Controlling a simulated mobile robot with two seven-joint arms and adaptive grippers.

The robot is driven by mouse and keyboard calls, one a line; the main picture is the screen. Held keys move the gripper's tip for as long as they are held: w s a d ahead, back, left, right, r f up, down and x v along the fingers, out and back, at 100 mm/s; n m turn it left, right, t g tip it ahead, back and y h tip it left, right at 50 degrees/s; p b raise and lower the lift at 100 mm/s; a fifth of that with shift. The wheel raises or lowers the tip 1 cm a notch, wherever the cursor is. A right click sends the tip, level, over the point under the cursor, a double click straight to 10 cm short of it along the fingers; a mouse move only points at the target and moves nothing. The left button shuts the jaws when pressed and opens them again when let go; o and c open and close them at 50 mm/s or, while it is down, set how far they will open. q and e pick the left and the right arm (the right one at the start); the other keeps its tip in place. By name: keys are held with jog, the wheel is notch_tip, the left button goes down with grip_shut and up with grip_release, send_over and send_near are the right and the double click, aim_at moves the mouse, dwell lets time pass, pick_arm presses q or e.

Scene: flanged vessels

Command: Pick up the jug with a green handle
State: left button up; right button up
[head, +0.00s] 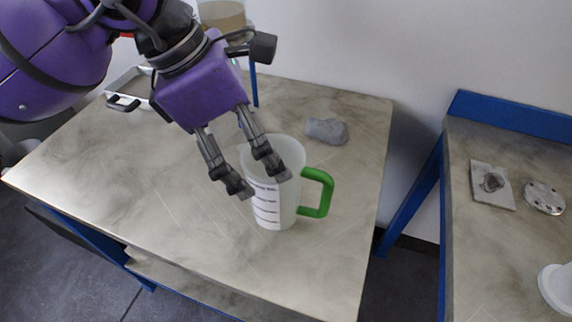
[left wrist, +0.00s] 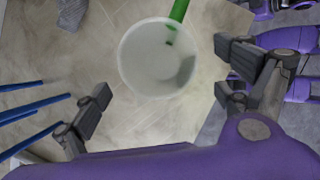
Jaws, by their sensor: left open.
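The jug (head: 272,205) is whitish and translucent with dark level marks. It stands upright on the table (head: 160,205), and its green handle (head: 318,192) points right in the head view. My left gripper (head: 258,183) is open above the jug, with one finger in front of its left side and the other over its mouth in that view. In the left wrist view the jug (left wrist: 157,60) lies between and beyond the open fingers, and its green handle (left wrist: 179,10) points up. I see no contact. My right gripper does not show clearly in either view.
A grey crumpled cloth (head: 327,130) lies behind the jug. A metal tray (head: 128,88) with black handles is at the back left. A second table (head: 470,250) on the right holds a square plate (head: 492,186), a round flange (head: 543,197) and a white piece (head: 556,288). The table front is clear.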

aim_at(289, 192)
pick_arm(q)
jog(key=shift+w+d+f, duration=0.1)
jog(key=shift+f, duration=0.45)
jog(key=shift+s+d+f, duration=0.15)
jog(key=shift+d+f, duration=0.05)
jog(key=shift+f, duration=0.25)
jog(key=shift+s+d+f, duration=0.15)
jog(key=shift+f, duration=0.25)
jog(key=x, duration=0.4)
jog(key=shift+w+f, duration=0.25)
jog(key=shift+w, duration=0.05)
jog(key=c, duration=1.1)
jog(key=shift+c, duration=1)
jog(key=shift+r, duration=0.15)
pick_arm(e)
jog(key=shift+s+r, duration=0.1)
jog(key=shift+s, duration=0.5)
